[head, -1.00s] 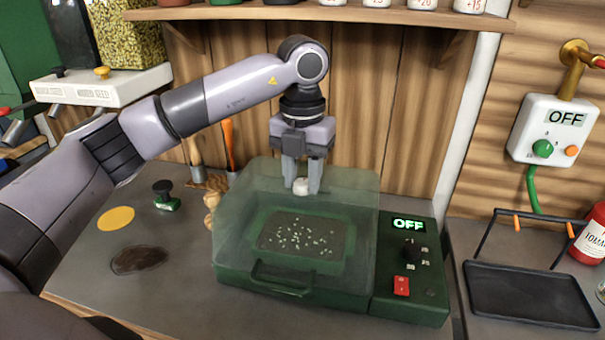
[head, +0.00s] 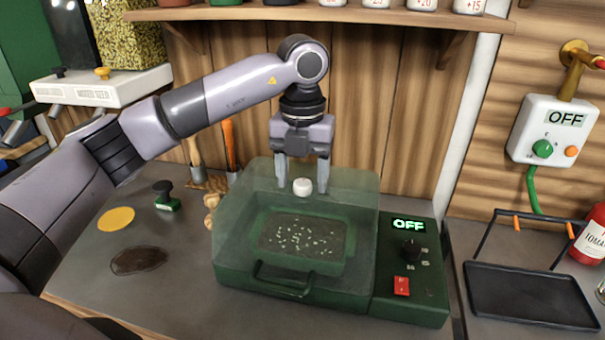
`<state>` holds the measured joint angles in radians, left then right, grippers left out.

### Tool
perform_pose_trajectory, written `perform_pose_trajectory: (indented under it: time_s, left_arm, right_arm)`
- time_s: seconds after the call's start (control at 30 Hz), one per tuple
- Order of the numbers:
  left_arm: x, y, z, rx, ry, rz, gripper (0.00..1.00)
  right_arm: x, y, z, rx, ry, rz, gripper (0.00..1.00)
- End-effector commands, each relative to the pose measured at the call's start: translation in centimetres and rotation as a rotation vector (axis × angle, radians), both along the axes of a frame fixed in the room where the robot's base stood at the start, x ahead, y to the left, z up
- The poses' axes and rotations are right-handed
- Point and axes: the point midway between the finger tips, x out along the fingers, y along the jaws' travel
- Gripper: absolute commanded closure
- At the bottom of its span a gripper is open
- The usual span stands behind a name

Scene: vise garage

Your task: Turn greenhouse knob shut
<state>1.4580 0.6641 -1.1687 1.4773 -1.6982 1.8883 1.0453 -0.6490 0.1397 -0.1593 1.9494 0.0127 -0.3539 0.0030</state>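The greenhouse (head: 235,262) is a green box with a clear lid on the grey bench, and a seeded tray (head: 300,240) shows inside it. A small white knob (head: 302,187) sits on top of the lid. My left gripper (head: 302,184) points down over the knob, with its fingers spread on either side and a gap to each. It is open and holds nothing. The green side panel (head: 405,305) has a display reading OFF, a black dial (head: 412,250) and a red switch (head: 401,286). My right gripper is not in view.
A green-handled stamp (head: 165,196), a yellow disc (head: 116,219) and a dark patch (head: 139,260) are on the bench at left. A black tray (head: 530,295) lies at right. A white wall box (head: 553,130) reads OFF. A shelf (head: 330,14) runs above my arm.

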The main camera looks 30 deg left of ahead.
Motion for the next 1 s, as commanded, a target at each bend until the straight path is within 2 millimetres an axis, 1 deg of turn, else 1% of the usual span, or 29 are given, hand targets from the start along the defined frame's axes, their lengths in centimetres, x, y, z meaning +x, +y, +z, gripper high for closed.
perform_pose_trajectory:
  time_s: [0.27,0.37,0.6,0.7,0.8,1.0]
  left_arm:
    - [0.0,0.0,0.1,0.000,0.002,-0.001,0.39]
    - [0.0,0.0,1.0,0.000,0.000,-0.002,0.39]
    - [0.0,0.0,5.0,-0.001,-0.001,-0.001,0.39]
    - [0.0,0.0,6.2,0.001,-0.001,-0.001,0.39]
    - [0.0,0.0,6.9,0.000,0.000,-0.001,0.39]
    - [0.0,0.0,7.1,-0.001,0.002,-0.002,0.39]
  right_arm:
    - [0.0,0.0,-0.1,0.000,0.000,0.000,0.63]
    - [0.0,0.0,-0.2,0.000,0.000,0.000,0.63]
    - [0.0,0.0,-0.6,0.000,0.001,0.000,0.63]
    - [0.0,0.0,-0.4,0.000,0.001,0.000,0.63]
    - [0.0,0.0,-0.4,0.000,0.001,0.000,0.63]
    - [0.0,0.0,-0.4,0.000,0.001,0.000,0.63]
